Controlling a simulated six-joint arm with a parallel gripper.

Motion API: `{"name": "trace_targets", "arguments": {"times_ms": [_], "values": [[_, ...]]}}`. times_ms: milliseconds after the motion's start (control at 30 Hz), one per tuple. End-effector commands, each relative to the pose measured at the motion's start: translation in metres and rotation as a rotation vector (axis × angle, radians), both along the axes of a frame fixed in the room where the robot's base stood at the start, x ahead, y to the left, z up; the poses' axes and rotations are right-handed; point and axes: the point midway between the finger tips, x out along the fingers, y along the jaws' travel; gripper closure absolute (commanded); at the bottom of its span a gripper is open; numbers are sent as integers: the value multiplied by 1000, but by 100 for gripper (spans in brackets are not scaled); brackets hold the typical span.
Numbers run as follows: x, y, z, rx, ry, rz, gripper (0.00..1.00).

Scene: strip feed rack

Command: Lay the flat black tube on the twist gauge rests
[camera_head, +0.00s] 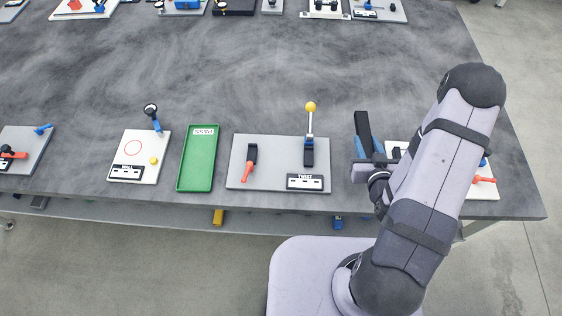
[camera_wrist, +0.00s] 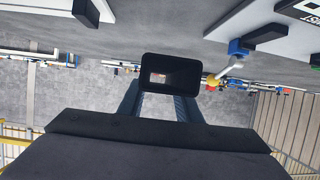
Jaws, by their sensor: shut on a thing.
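The flat black tube (camera_head: 362,128) is upright at my gripper, right of the twist gauge and apart from it. In the wrist view its open end (camera_wrist: 172,60) faces the camera as a rounded black rectangle with a see-through hole. My gripper (camera_head: 372,160) is shut on it; its dark blue fingers show below the tube's end in the wrist view (camera_wrist: 160,105). The twist gauge (camera_head: 280,178) is a grey plate with a black rest and red handle (camera_head: 250,160) on its left. On its right are a black rest (camera_head: 308,158) and a yellow-knobbed lever (camera_head: 310,118).
Left of the gauge lie a green tray (camera_head: 195,182) marked PASS and a white wall gauge plate (camera_head: 125,164). A white plate with a red handle (camera_head: 484,180) is partly hidden behind my arm. More fixtures line the far edge; the table's middle is clear.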

Motion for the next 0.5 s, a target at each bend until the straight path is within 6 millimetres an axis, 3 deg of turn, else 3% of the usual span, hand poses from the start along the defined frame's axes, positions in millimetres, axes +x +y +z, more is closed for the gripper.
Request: {"name": "trace_targets", "arguments": {"times_ms": [500], "values": [[1, 2, -3, -1, -4, 6, 100]]}}
